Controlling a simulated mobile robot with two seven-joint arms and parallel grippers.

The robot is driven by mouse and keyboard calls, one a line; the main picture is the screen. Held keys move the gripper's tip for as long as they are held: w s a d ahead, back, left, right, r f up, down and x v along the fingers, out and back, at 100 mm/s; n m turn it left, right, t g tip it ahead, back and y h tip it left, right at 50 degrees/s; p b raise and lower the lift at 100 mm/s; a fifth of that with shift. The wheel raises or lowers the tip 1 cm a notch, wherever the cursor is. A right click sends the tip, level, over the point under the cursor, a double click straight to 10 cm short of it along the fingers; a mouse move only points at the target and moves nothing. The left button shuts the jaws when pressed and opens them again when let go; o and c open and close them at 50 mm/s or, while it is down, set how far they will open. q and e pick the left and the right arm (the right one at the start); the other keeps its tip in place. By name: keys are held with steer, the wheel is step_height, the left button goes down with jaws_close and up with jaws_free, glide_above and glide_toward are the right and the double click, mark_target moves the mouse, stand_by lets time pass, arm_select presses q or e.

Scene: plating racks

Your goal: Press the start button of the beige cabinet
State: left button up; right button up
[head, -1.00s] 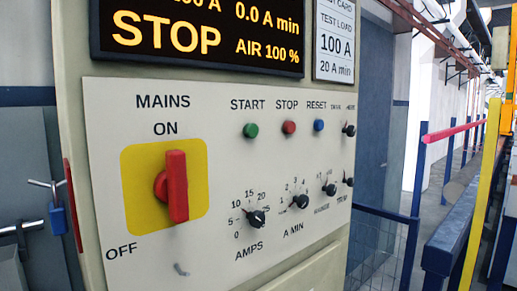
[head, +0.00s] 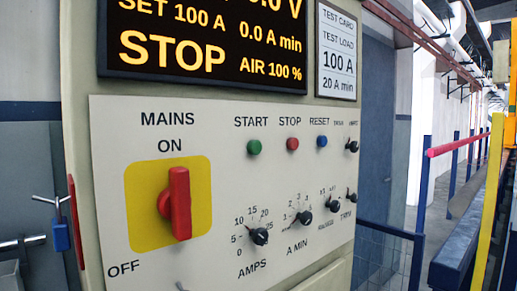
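The beige cabinet (head: 80,110) fills the left and middle of the head view, with a pale control panel (head: 215,205) on its front. The green start button (head: 254,147) sits under the word START in the panel's upper part. To its right are the red stop button (head: 292,143) and the blue reset button (head: 322,141). The display (head: 205,50) above reads STOP, SET 100 A, 0.0 A min and AIR 100 %. Neither of my grippers is in view, and nothing touches the buttons.
A red mains switch (head: 179,204) on a yellow plate stands upright at ON. Black knobs (head: 259,236) and small toggles are lower and to the right. A test card (head: 337,52) reads 100 A. A blue padlock (head: 60,234) hangs at left. Railings (head: 455,144) stand at right.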

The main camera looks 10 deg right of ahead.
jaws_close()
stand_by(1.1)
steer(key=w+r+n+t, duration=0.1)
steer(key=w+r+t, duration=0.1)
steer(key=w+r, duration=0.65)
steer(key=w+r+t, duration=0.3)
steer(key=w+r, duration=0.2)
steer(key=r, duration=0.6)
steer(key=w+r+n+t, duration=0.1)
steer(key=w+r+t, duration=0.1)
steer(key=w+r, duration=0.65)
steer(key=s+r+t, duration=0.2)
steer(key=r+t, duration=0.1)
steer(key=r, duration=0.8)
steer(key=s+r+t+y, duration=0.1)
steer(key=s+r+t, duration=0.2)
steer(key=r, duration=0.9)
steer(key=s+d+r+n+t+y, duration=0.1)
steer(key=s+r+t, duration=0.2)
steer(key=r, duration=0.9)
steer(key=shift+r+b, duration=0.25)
steer(key=shift+b, duration=0.1)
